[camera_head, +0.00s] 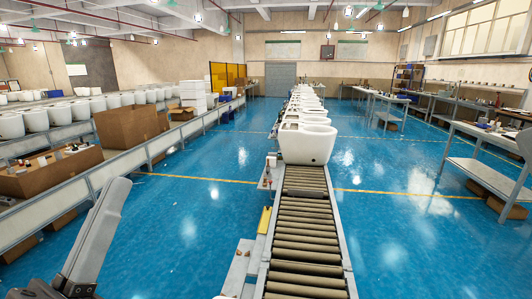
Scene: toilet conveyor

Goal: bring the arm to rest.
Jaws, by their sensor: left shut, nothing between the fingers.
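My left arm (95,238) comes in at the lower left corner as a grey link slanting up and to the right, with a dark joint at its foot. It stands in front of the left conveyor's side and the blue floor. The fingers of my left gripper cannot be made out clearly; it is shut and no object shows in it. My right arm and gripper are not in view. A white toilet (306,142) stands upright on the roller conveyor (305,240) ahead, apart from my left arm.
More toilets (307,100) line up behind the first. Cardboard boxes (128,126) and a box of parts (50,172) stand on the left conveyor, close to my arm. Workbenches (485,177) stand at the right. The blue floor (420,225) right of the rollers is clear.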

